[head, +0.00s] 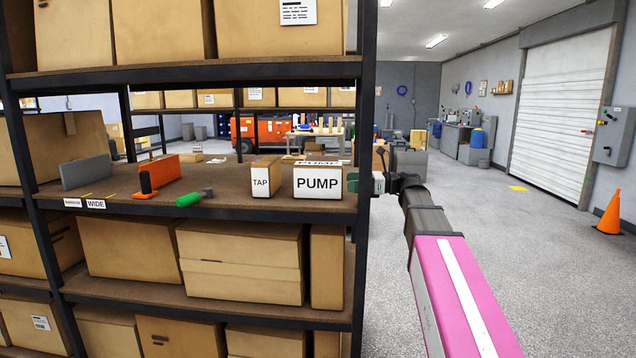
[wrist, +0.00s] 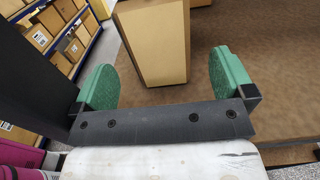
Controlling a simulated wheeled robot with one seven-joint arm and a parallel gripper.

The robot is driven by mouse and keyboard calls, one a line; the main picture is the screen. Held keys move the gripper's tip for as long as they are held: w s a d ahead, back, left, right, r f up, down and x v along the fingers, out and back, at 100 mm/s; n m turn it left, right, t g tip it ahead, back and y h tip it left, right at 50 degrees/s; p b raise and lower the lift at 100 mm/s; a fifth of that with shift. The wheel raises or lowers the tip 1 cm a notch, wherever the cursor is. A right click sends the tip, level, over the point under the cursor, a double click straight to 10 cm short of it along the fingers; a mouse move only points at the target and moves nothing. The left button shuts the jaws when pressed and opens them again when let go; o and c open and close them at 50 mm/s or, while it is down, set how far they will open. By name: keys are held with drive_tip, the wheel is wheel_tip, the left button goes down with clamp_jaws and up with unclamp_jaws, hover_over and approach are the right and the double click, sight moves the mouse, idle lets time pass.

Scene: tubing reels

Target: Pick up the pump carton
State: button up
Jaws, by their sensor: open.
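The pump carton (head: 318,183) stands upright on the middle shelf at its right end, with a white PUMP label on its front. My gripper (head: 378,183) is just right of it in the head view, at the shelf post, which partly hides it. In the wrist view a plain cardboard carton (wrist: 155,50), apparently the pump carton, lies ahead between the lines of my two green fingers. My gripper (wrist: 163,68) is open and empty there, with gaps on both sides of the carton.
The TAP carton (head: 266,178) stands just left of the pump carton. A green-handled tool (head: 190,199), an orange holder (head: 160,172) and a grey block (head: 87,172) lie further left. The dark shelf post (head: 366,120) stands close to my gripper. Open floor (head: 500,220) lies right.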

sight(333, 181)
drive_tip(key=a, duration=0.6)
drive_tip(key=shift+w+a, duration=0.15)
drive_tip(key=shift+a, duration=0.1)
drive_tip(key=c, duration=1.3)
drive_tip(key=shift+o, duration=0.2)
